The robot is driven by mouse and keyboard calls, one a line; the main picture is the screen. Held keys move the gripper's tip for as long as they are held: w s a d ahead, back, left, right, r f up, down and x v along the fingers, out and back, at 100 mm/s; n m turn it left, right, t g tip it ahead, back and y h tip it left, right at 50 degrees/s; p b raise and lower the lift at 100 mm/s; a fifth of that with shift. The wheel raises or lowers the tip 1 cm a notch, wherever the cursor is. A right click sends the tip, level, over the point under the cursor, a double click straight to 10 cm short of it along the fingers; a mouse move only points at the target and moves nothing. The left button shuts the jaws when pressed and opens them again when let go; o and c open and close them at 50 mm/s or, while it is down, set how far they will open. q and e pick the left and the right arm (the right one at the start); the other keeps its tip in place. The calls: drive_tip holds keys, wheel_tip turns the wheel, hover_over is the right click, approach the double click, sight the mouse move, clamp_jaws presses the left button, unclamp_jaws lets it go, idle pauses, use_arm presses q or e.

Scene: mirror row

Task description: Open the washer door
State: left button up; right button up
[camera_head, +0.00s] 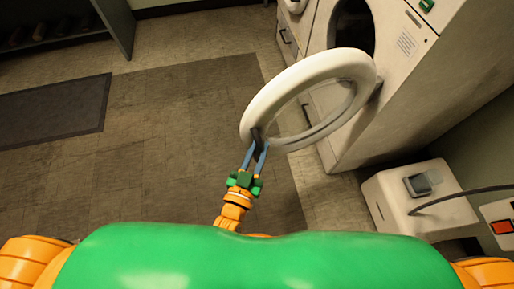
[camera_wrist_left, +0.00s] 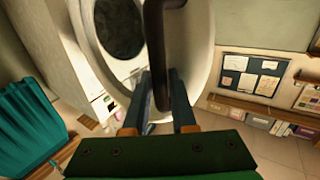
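The washer door (camera_head: 262,101) is a thick white ring with a see-through middle, swung wide out from the white washer (camera_head: 405,75). The washer's dark round opening (camera_head: 354,27) shows behind it. My left gripper (camera_head: 258,148) is at the door's near left edge, its blue fingers on either side of the dark door handle (camera_head: 256,138). In the left wrist view the dark handle (camera_wrist_left: 158,60) runs between the two fingers, which look closed about it. The exact finger contact is hard to see. My right gripper is not in view.
A white box (camera_head: 405,207) with a cable stands to the right, near my body. A dark mat (camera_head: 55,110) lies on the tiled floor at left, and a shelf (camera_head: 50,35) stands at the upper left. The floor left of the door is clear.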

use_arm(q)
drive_tip(key=o, duration=0.4)
drive_tip(key=shift+d, duration=0.15)
drive_tip(key=shift+c, duration=0.2)
drive_tip(key=shift+w+d, duration=0.1)
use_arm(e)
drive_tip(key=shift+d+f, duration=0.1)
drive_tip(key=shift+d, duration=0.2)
use_arm(q)
drive_tip(key=shift+s+a+f, duration=0.1)
drive_tip(key=shift+s+a, duration=0.1)
drive_tip(key=shift+s, duration=0.15)
drive_tip(key=v, duration=0.6)
drive_tip(key=shift+s, duration=0.25)
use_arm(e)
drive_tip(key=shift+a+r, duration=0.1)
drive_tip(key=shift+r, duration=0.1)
use_arm(q)
drive_tip(key=shift+a, duration=0.1)
